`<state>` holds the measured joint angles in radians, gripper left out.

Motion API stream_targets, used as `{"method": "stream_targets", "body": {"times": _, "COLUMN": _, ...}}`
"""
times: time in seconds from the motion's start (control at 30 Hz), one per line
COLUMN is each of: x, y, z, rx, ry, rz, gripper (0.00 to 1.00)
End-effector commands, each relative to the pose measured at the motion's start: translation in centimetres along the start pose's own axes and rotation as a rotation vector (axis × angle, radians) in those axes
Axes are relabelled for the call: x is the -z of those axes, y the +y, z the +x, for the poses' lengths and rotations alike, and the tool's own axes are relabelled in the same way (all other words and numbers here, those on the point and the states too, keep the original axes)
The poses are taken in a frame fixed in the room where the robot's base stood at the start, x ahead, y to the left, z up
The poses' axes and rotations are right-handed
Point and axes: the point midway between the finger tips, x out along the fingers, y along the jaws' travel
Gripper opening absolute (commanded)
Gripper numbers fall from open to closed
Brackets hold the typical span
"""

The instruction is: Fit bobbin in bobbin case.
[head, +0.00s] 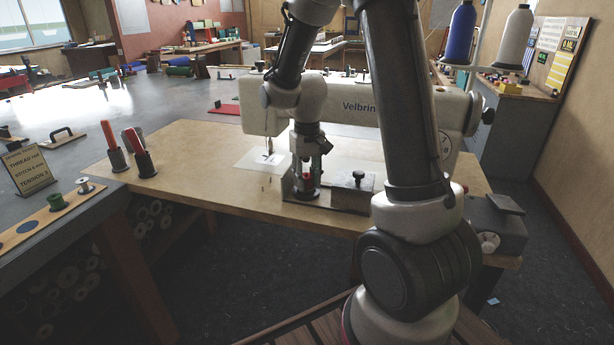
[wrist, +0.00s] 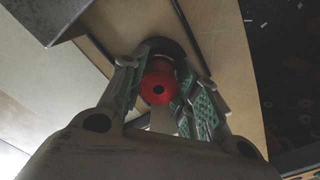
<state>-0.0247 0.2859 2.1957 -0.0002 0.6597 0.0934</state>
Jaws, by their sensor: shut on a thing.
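My gripper (head: 306,190) points down at the front of the white sewing machine (head: 345,105). It is shut on a red bobbin (wrist: 160,86), which shows between the green-padded fingers in the wrist view. The bobbin also shows as a spot of red in the head view (head: 307,178). A dark round piece (wrist: 176,50) shows just beyond the bobbin in the wrist view; it may be the bobbin case. I cannot tell whether the bobbin touches it or sits in it. My fingers hide part of both.
A grey metal block with a black knob (head: 359,178) stands right beside my gripper. The wooden table (head: 215,165) is largely clear on the left, apart from upright red-handled tools (head: 141,160) in dark cups. A sign (head: 27,169) and spools stand on the bench at left.

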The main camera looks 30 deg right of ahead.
Motion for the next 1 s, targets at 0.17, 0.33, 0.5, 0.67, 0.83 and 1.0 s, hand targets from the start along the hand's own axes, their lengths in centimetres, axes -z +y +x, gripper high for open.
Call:
{"method": "stream_targets", "body": {"times": 0.17, "x": 0.0, "y": 0.0, "z": 0.3, "rx": 0.0, "ry": 0.0, "rz": 0.0, "gripper": 0.37}}
{"method": "stream_targets", "body": {"times": 0.33, "x": 0.0, "y": 0.0, "z": 0.3, "rx": 0.0, "ry": 0.0, "rz": 0.0, "gripper": 0.56}}
{"method": "stream_targets", "body": {"times": 0.5, "x": 0.0, "y": 0.0, "z": 0.3, "rx": 0.0, "ry": 0.0, "rz": 0.0, "gripper": 0.56}}
{"method": "stream_targets", "body": {"times": 0.67, "x": 0.0, "y": 0.0, "z": -0.2, "rx": 0.0, "ry": 0.001, "rz": 0.0, "gripper": 0.56}}
{"method": "stream_targets", "body": {"times": 0.83, "x": 0.1, "y": 0.0, "z": -3.0, "rx": 0.001, "ry": 0.006, "rz": 0.0, "gripper": 0.56}}
{"method": "stream_targets", "body": {"times": 1.0, "x": 0.1, "y": 0.0, "z": -6.9, "rx": 0.001, "ry": 0.005, "rz": 0.0, "gripper": 0.56}}
